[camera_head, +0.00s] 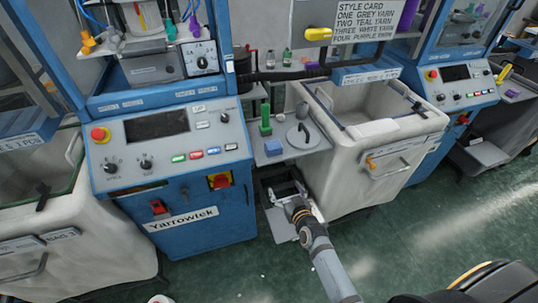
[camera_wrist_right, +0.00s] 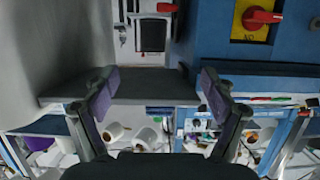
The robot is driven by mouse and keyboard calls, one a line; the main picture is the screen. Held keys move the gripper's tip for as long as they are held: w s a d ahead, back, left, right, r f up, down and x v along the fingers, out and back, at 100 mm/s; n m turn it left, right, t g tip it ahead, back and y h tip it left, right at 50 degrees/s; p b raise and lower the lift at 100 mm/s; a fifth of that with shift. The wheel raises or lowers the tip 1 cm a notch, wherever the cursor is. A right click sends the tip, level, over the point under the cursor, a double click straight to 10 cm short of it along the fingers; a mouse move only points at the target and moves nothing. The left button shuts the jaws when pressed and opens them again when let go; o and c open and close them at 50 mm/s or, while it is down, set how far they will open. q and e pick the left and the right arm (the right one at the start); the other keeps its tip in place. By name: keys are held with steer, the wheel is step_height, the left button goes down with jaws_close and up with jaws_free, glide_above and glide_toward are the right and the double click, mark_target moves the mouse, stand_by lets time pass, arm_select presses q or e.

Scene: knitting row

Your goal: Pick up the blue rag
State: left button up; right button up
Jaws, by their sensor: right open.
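My right gripper (camera_head: 283,188) is in front of the shelf and shows below the rag in the head view. It is empty, its fingers apart. In the right wrist view the open fingers (camera_wrist_right: 160,95) have a grey plate edge between and beyond them. I cannot make out the rag in that view. My left gripper is not in view.
A green spool-like item (camera_head: 265,120) and a round grey lid with a handle (camera_head: 298,136) share the shelf. The blue machine (camera_head: 200,214) stands close on the left, the white bin (camera_head: 335,178) on the right. Green floor is open in front.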

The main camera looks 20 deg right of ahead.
step_height(320, 180, up, 11)
steer(key=w+t, duration=0.2)
steer(key=t, duration=0.1)
glide_toward(272, 141)
steer(key=w, duration=0.3)
steer(key=shift+w+a+f, duration=0.1)
steer(key=shift+f, duration=0.15)
steer(key=w, duration=0.5)
steer(key=shift+w+a+p, duration=0.1)
steer(key=shift+p, duration=0.2)
steer(key=shift+s+r, duration=0.1)
steer(key=shift+s, duration=0.1)
steer(key=shift+c, duration=1.2)
steer(key=shift+w, duration=0.1)
steer(key=c, duration=0.8)
steer(key=shift+r, duration=0.1)
